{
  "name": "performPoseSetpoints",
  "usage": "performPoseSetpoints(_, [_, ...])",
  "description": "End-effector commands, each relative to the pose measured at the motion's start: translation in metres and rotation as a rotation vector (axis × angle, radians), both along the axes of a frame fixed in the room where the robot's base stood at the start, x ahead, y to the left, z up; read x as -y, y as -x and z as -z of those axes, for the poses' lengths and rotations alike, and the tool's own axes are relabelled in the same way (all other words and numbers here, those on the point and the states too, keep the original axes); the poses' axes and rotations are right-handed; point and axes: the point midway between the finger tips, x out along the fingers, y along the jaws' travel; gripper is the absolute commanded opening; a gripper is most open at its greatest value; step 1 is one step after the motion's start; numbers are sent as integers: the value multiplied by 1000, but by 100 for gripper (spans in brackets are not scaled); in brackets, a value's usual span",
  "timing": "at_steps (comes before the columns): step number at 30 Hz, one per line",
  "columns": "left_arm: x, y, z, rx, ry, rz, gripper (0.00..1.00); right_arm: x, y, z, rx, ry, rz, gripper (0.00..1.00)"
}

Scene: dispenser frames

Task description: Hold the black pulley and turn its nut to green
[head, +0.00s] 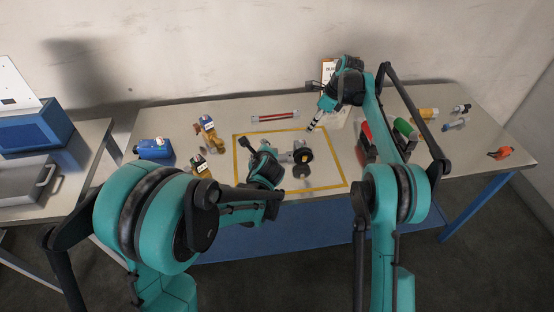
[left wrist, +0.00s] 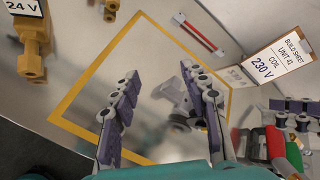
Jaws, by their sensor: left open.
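The black pulley (head: 304,155) sits inside the yellow taped square on the table, with a yellowish centre and a grey metal part on its left. The nut's colour cannot be made out clearly. My left gripper (head: 264,151) is just left of the metal part, low over the table. In the left wrist view its two fingers (left wrist: 162,98) are spread wide and empty, with a blurred grey metal part (left wrist: 174,92) showing beyond them. My right gripper (head: 314,122) points down above the far right part of the square, apart from the pulley; whether it is open is unclear.
Brass-coloured valve-like parts (head: 208,134) and a blue part (head: 154,148) stand left of the square. A clear tube with a red rod (head: 275,117) lies behind it. Red (head: 366,140) and green (head: 405,130) items stand right. A build sheet (left wrist: 282,54) reads 230 V.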

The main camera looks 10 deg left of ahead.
Motion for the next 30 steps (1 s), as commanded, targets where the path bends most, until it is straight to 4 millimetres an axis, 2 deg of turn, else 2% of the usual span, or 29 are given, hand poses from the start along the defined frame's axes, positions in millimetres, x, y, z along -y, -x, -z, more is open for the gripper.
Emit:
performPoseSetpoints(3, [16, -26, 27, -13, -211, 132, 45, 0, 0, 0, 0, 0, 0, 34])
performPoseSetpoints(6, [28, -42, 50, -25, -385, 234, 45, 0, 0, 0, 0, 0, 0, 34])
performPoseSetpoints(13, [48, -60, 89, -46, -677, 386, 45, 0, 0, 0, 0, 0, 0, 34])
performPoseSetpoints(20, [52, -69, 103, -55, -771, 430, 45, 0, 0, 0, 0, 0, 0, 34])
performPoseSetpoints(30, [38, -113, 122, -55, -769, 430, 45, 0, 0, 0, 0, 0, 0, 34])
